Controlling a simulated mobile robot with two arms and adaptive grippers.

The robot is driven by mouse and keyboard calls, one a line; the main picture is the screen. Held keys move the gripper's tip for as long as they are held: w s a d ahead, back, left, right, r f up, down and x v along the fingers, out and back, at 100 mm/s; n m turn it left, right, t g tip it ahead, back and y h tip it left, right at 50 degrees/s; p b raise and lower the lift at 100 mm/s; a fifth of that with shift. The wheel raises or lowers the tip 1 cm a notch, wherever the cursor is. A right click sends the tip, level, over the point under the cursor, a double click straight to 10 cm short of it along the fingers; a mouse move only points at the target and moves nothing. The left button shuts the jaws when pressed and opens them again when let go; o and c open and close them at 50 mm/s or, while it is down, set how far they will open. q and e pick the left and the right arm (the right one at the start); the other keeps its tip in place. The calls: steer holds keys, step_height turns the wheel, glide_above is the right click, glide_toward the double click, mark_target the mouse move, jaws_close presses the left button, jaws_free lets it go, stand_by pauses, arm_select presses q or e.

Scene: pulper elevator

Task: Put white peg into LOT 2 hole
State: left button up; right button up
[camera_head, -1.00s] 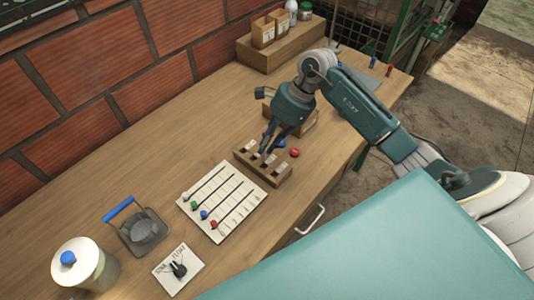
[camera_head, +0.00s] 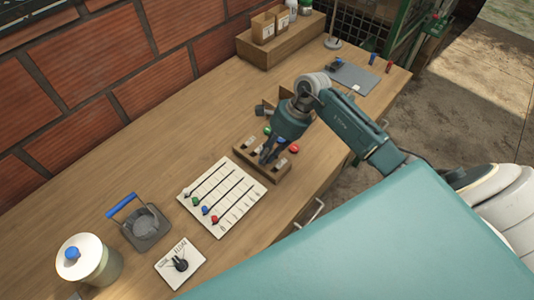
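My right gripper (camera_head: 268,157) points down over the small wooden block (camera_head: 285,177) with several slots and pale labels. Its dark fingers cover part of the block, and whether they are open or hold anything is too small to tell. I cannot pick out the white peg for certain. The LOT 2 label cannot be read. A white board (camera_head: 243,205) with dark lines and coloured knobs lies in front of the block. My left gripper is not in view.
A lidded jar (camera_head: 104,264), a blue-handled holder (camera_head: 150,240) and a dial card (camera_head: 166,268) stand at front left. A wooden riser (camera_head: 282,50) with boxes is at the back. A grey mat (camera_head: 356,78) lies at back right. The table's left middle is clear.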

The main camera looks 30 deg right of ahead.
steer(key=shift+o, duration=1.1)
steer(key=shift+r+p, duration=0.25)
steer(key=shift+p, duration=0.05)
steer(key=shift+d+r+b, duration=0.2)
steer(key=shift+r+b, duration=0.05)
steer(key=shift+b, duration=0.05)
steer(key=b+v, duration=0.3)
steer(key=v, duration=0.8)
steer(key=shift+r, duration=0.1)
